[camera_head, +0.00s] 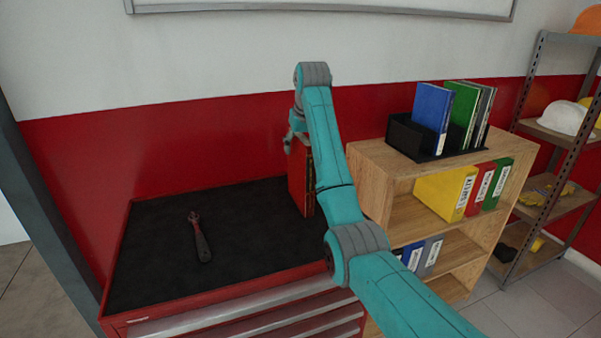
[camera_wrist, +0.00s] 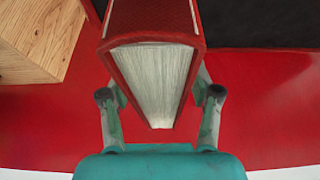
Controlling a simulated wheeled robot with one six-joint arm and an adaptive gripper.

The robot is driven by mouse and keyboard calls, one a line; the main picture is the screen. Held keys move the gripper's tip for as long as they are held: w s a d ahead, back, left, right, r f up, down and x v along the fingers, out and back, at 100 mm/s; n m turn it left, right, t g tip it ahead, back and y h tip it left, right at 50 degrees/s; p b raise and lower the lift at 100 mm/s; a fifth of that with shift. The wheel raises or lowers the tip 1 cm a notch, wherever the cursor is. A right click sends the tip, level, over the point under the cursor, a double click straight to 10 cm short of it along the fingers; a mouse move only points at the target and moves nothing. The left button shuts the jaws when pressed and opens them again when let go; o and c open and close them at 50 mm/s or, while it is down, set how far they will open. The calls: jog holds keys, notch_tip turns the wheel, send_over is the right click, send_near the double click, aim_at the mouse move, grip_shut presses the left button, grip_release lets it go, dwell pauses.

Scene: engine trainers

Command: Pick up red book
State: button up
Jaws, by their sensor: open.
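The red book (camera_head: 298,177) stands upright on the black top of the red tool cabinet (camera_head: 143,237), at its right end near the wooden shelf. My arm hides part of it in the head view. In the wrist view the red book (camera_wrist: 155,60) fills the upper middle, with its white page edges facing the camera. My gripper (camera_wrist: 160,100) is open, with one finger on each side of the book's near end. Whether the fingers touch the covers I cannot tell. In the head view my gripper (camera_head: 296,138) is at the top of the book, partly hidden by my arm.
A wrench-like tool (camera_head: 200,238) lies on the cabinet top to the left. The wooden shelf (camera_head: 375,165) at right bears a black holder (camera_head: 405,137) with blue and green books, and binders below. A red and white wall stands close behind the cabinet.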

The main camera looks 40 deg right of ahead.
grip_shut()
dwell(0.3)
jog(key=shift+r, duration=0.1)
